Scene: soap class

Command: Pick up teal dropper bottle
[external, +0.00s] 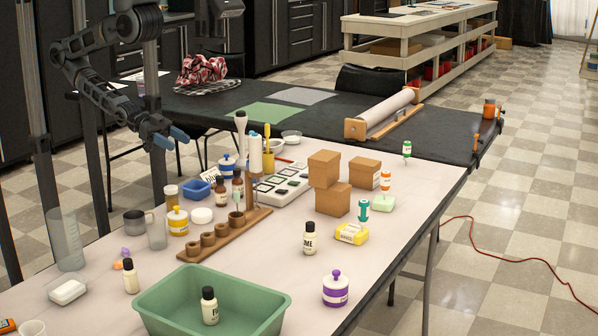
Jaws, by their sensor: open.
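A small teal bottle (364,211) with a pale label stands on the light table, right of the cardboard boxes and just behind a yellow-wrapped soap (351,234). It is the best match for the teal dropper bottle; its dropper tip is too small to make out. My gripper (174,140) has blue fingertips. It is open and empty, in the air at the left, above the far-left part of the table and well away from the teal bottle.
Cardboard boxes (332,200) stand close left of the teal bottle. An orange-and-white bottle (386,181) and pale green soap (384,203) are behind it. A black-capped bottle (310,238), green tub (274,299) and wooden holder (252,220) crowd the table.

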